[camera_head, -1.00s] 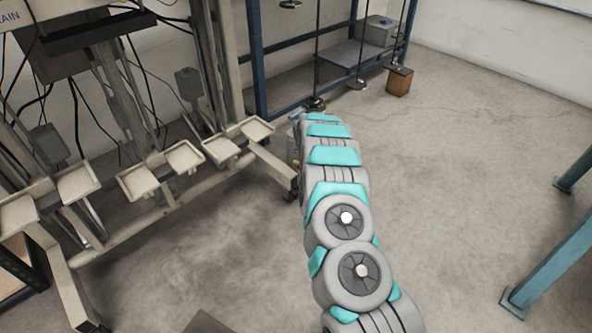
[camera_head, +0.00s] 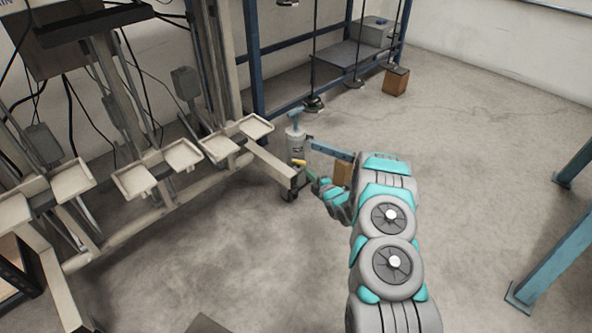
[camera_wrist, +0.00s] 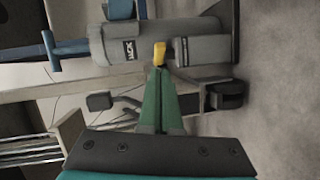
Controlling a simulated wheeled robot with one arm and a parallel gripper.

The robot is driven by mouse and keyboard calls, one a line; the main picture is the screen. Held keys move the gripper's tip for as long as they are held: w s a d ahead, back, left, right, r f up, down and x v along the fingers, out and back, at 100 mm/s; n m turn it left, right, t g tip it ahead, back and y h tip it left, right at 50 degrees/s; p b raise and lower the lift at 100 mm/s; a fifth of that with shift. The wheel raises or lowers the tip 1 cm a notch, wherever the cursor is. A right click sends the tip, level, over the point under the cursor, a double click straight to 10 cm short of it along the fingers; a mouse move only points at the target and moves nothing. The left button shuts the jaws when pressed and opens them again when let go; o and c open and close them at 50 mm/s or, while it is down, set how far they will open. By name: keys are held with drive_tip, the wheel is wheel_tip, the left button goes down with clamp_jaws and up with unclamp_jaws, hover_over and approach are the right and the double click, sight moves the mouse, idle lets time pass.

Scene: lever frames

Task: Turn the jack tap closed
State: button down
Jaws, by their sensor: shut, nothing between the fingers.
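The jack (camera_head: 296,146) is an upright grey cylinder with a blue T-shaped top, on the floor beside the frame's foot. It lies sideways in the wrist view (camera_wrist: 127,48), its blue top to the left. Its tap (camera_head: 299,162) is a small yellow lever low on the body; it shows in the wrist view (camera_wrist: 159,52). My gripper (camera_wrist: 161,71) has its green fingers shut and empty, their tips right at the yellow lever. I cannot tell whether they touch. In the head view my gripper (camera_head: 309,175) is just below and right of the tap.
A pale metal frame with trays (camera_head: 160,172) fills the left, its foot on a caster (camera_head: 290,194) close to my gripper. A blue rack (camera_head: 350,60) stands behind. A wooden block (camera_head: 396,81) stands near the rack. The floor at right is open up to blue legs (camera_head: 560,250).

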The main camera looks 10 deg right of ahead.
sight(293, 161)
drive_tip(key=w+a, duration=0.1)
drive_tip(key=w, duration=0.1)
drive_tip(key=w+a+f+n+t+y+b, duration=0.1)
drive_tip(key=w, duration=0.1)
drive_tip(key=w+a+n+t+b, duration=0.1)
drive_tip(key=w+a, duration=0.1)
drive_tip(key=shift+f, duration=0.2)
idle(0.4)
drive_tip(key=shift+a, duration=0.1)
idle(0.4)
drive_tip(key=shift+w+a+r+m+h+p, duration=0.15)
drive_tip(key=shift+w+m+h+p, duration=0.25)
drive_tip(key=shift+m+h, duration=0.15)
drive_tip(key=shift+w+t+h+p, duration=0.1)
drive_tip(key=shift+t+h+p, duration=0.25)
drive_tip(key=shift+p, duration=0.2)
drive_tip(key=shift+w+a+p, duration=0.15)
drive_tip(key=shift+w+p, duration=0.1)
drive_tip(key=shift+p, duration=0.75)
